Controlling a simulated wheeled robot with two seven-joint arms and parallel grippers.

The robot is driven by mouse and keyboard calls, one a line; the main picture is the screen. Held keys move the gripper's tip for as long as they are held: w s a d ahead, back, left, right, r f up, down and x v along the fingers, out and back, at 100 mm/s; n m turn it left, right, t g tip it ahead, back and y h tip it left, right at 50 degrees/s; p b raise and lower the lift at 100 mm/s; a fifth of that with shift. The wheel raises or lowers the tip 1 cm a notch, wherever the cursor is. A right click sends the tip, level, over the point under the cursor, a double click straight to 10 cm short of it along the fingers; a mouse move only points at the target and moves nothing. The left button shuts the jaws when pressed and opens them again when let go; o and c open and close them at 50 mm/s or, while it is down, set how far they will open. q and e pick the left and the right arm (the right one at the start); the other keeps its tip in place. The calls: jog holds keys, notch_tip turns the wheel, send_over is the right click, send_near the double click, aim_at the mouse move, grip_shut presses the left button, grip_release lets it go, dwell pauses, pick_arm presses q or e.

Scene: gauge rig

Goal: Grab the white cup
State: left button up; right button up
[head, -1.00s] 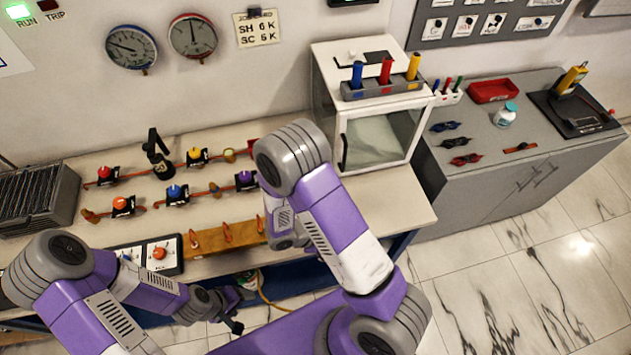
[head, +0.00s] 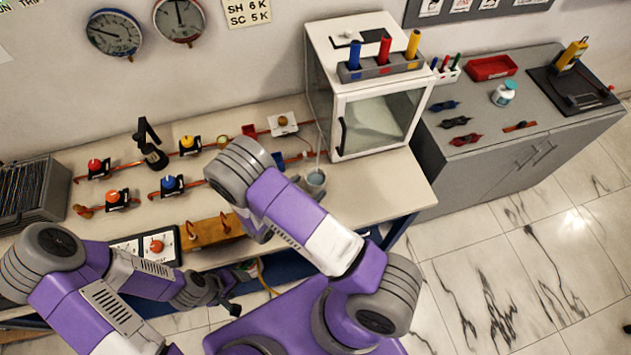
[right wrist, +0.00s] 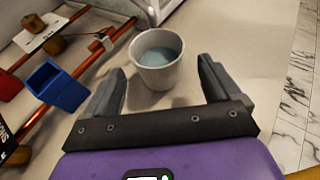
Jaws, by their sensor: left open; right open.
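The white cup (head: 315,181) stands upright on the bench, in front of the white glass-fronted cabinet, with grey-blue contents inside. In the right wrist view the cup (right wrist: 158,72) is just ahead of my right gripper (right wrist: 162,72). Its open fingers point toward the cup, one to each side, with nothing gripped. In the head view my right forearm and wrist largely hide that gripper. My left gripper (head: 232,306) is low at the bench's front edge, away from the cup, open and empty.
The cabinet (head: 372,125) stands right behind the cup. A thin pale tube or stream runs down toward the cup. Copper pipes with coloured valves lie left of it, including a blue box-like part (right wrist: 57,86). Bare bench top lies right of the cup.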

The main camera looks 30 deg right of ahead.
aim_at(310, 186)
jog(key=x, duration=0.4)
jog(key=shift+w+d, duration=0.1)
jog(key=shift+d, duration=0.05)
jog(key=c, duration=1.1)
